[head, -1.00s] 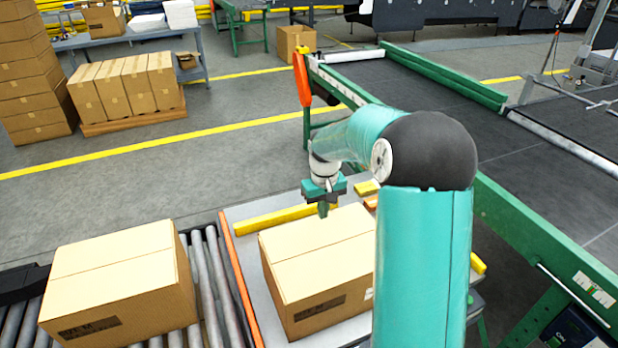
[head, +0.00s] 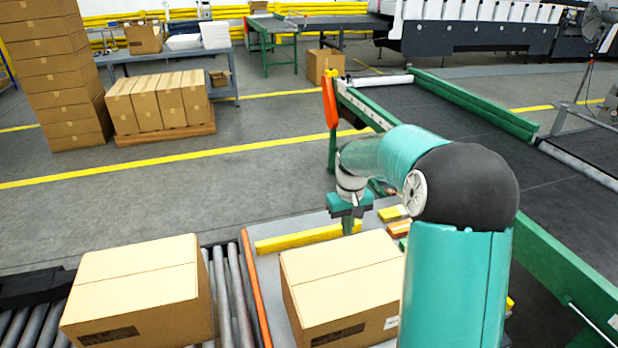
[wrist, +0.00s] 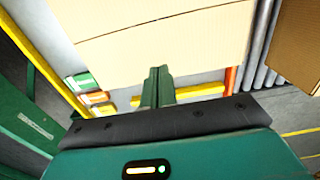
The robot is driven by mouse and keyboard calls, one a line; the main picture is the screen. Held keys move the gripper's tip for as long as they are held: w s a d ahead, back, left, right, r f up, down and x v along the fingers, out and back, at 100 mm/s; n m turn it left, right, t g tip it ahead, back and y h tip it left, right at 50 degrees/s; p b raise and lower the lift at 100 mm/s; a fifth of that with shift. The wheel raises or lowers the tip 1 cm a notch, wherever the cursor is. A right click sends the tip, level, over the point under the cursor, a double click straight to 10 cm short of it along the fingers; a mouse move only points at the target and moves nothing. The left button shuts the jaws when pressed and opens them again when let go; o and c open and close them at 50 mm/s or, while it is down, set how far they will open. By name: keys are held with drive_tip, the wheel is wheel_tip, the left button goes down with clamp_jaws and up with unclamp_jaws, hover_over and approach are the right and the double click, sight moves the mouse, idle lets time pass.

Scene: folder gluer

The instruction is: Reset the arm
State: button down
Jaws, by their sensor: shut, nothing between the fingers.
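My gripper (head: 347,226) hangs at the end of my teal arm, pointing down, in the head view. Its fingers are together with nothing between them. It is just behind the far edge of a closed cardboard box (head: 345,280) on the grey table. In the wrist view the shut fingers (wrist: 158,86) show in front of the box's top (wrist: 160,40). Whether the fingertips touch the box cannot be told. My upper arm hides part of the box's right side in the head view.
A second closed box (head: 140,290) stands on the roller conveyor (head: 235,295) at left. A yellow bar (head: 297,238) lies along the table's far side. Small yellow and orange pieces (head: 394,213) lie near my arm. A green-framed belt (head: 440,110) runs at right. Open floor (head: 180,195) lies beyond.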

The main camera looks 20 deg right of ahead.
drive_tip(key=s+a+r+t+h, duration=0.1)
drive_tip(key=s+a+r+t, duration=0.1)
drive_tip(key=s+a+r, duration=0.75)
drive_tip(key=s+a+r+t, duration=0.1)
drive_tip(key=s+a+r, duration=0.1)
drive_tip(key=s, duration=0.6)
drive_tip(key=s+a+r+t+y, duration=0.1)
drive_tip(key=s+a+r+t, duration=0.1)
drive_tip(key=s, duration=0.7)
drive_tip(key=shift+a+r+t, duration=0.25)
drive_tip(key=shift+a+t, duration=0.05)
drive_tip(key=shift+a, duration=0.3)
